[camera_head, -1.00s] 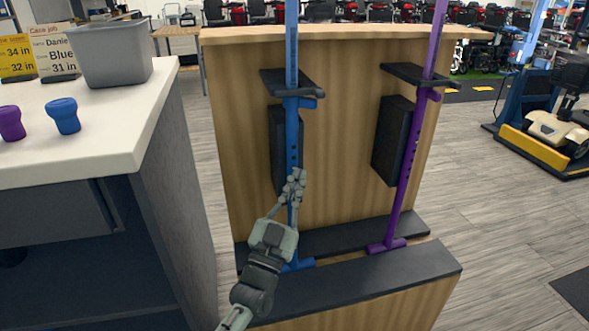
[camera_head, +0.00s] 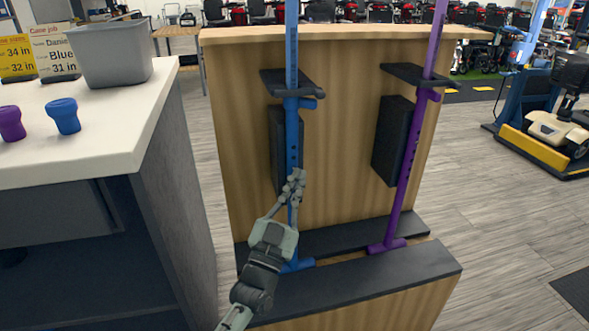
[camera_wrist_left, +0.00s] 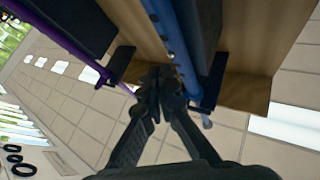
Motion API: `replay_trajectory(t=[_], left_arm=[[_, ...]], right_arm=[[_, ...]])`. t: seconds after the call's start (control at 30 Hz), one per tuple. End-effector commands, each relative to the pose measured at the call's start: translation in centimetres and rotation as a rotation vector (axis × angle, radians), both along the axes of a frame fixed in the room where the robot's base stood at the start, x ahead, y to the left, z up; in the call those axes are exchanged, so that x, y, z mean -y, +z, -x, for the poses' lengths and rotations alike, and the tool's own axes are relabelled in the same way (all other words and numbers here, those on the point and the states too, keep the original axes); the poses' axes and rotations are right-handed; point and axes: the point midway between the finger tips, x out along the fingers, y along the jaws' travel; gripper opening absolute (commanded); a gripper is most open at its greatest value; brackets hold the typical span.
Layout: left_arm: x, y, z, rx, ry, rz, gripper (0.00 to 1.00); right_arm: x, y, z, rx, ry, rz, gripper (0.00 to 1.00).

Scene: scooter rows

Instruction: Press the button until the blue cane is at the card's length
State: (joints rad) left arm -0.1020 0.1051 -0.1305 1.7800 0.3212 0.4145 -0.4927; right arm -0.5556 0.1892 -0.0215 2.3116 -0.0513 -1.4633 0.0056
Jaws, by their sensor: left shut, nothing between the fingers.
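The blue cane (camera_head: 292,120) stands upright in the wooden stand, through a dark bracket, with a row of holes along its shaft. My left gripper (camera_head: 294,186) is shut and empty, its fingertips at the cane's lower shaft. In the left wrist view my left gripper (camera_wrist_left: 160,85) is right beside the blue cane (camera_wrist_left: 172,42); I cannot tell if it touches. The button is hidden or too small to tell. The job card (camera_head: 54,50) stands on the counter at the left and reads "Cane job", "Blue", "31 in". My right gripper is not in view.
The white counter (camera_head: 100,130) holds a grey bin (camera_head: 110,55), a blue grip (camera_head: 64,116) and a purple grip (camera_head: 11,123). Clear floor lies right of the stand.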

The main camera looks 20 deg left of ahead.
Motion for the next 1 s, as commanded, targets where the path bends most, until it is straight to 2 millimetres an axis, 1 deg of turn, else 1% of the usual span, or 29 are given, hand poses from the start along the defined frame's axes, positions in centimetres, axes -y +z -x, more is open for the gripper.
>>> replay_trajectory(t=[0.2,1.0], left_arm=[[-0.40,0.05,-0.56,0.001,0.001,-0.002,0.00],[-0.70,0.01,-0.98,0.000,0.000,-0.001,0.00]], right_arm=[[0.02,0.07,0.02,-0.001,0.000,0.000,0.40],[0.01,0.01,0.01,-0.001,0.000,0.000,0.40]])
